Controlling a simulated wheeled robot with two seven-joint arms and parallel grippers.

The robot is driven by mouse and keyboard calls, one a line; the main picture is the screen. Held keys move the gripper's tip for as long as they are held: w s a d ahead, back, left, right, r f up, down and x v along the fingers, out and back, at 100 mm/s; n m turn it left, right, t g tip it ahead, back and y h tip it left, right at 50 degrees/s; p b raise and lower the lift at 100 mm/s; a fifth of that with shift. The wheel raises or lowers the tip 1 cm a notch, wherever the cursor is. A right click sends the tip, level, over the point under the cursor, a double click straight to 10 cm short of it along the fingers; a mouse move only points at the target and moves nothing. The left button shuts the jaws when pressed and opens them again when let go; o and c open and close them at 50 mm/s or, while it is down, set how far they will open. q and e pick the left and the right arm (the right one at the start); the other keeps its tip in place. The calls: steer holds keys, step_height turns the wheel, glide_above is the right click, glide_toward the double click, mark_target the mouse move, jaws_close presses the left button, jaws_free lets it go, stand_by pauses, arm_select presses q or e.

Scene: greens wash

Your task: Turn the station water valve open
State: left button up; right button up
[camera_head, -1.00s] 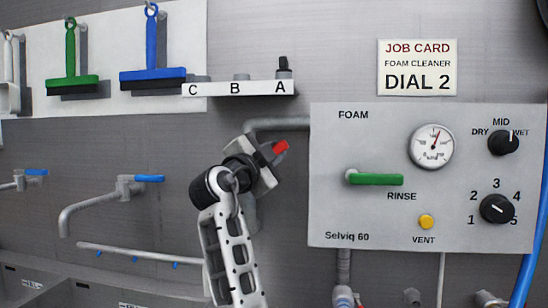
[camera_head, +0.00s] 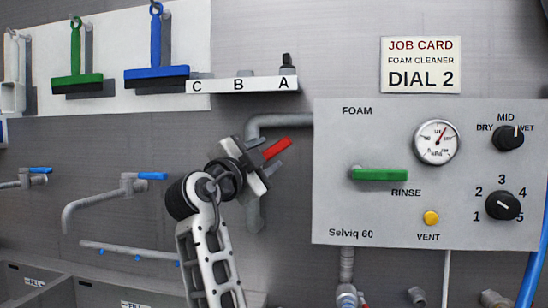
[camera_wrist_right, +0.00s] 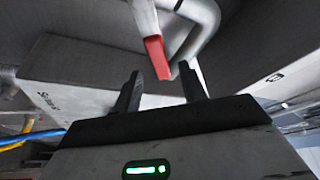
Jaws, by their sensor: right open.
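The water valve has a red lever handle (camera_head: 278,148) on a grey pipe (camera_head: 270,121) just left of the foam panel. My right gripper (camera_head: 263,156) is in front of the valve, with its fingers near the handle. In the right wrist view the red handle (camera_wrist_right: 157,58) shows ahead of the open fingers (camera_wrist_right: 160,86), its end roughly between the two tips. The gripper is open and empty; I cannot tell whether a finger touches the handle. The valve body is mostly hidden behind my gripper in the head view. My left gripper is not in view.
The foam panel (camera_head: 374,214) stands close on the right, with a green rinse lever (camera_head: 380,174), gauge and knobs. A lettered shelf (camera_head: 217,86) is above. Blue-handled taps (camera_head: 133,186) and a sink edge (camera_head: 66,270) are at left.

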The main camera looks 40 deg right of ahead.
steer(key=b+v, duration=0.2)
steer(key=v, duration=0.8)
steer(key=shift+s+a, duration=0.2)
steer(key=shift+a, duration=0.15)
